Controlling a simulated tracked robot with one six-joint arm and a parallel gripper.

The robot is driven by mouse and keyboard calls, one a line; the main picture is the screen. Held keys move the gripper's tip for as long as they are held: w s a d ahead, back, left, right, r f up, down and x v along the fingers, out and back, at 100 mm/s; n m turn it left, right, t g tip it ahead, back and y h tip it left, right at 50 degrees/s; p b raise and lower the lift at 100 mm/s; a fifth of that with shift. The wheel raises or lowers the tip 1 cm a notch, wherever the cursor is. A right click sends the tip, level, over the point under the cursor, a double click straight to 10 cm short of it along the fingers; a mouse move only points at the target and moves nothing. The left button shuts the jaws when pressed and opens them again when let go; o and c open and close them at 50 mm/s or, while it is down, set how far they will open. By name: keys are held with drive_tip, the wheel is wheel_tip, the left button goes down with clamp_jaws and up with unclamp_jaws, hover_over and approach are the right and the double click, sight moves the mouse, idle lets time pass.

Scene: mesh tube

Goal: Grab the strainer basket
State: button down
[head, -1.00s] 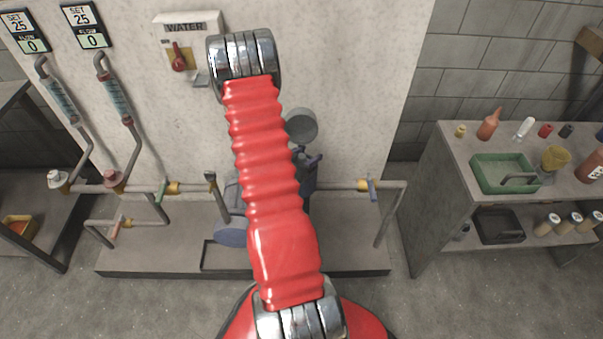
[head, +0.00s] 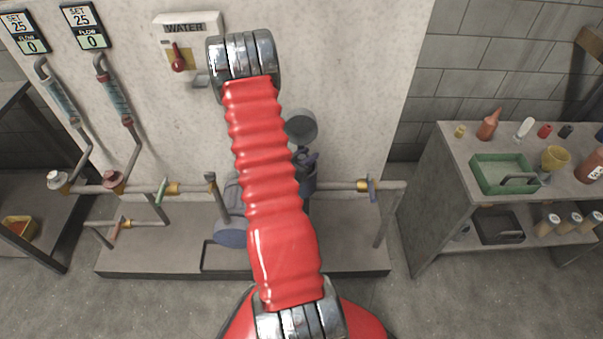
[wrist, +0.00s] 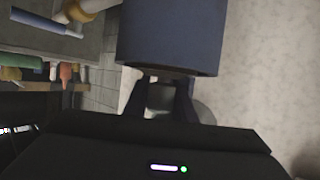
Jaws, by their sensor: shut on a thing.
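In the wrist view, the two dark fingers of my gripper (wrist: 162,88) reach to the lower rim of a large blue-grey cylinder, the strainer housing (wrist: 170,35). My gripper is shut on the strainer basket, which is mostly hidden by the fingers and the rim. I cannot tell how far the basket sits inside the housing. A round grey lid (wrist: 205,110) stands just beyond the fingers; it also shows in the head view (head: 302,128). In the head view, my red arm hides my gripper and part of the housing.
Pipes with valves (head: 368,188) run along the wall on both sides of the housing. A workbench (head: 450,160) at the right bears a green tray (head: 478,178), a yellow cup (head: 555,157) and bottles. The floor in front is clear.

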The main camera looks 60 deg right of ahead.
drive_tip(key=shift+r, duration=0.1)
wheel_tip(320, 180, up, 10)
idle(0.9)
drive_tip(key=shift+w, duration=0.1)
idle(0.4)
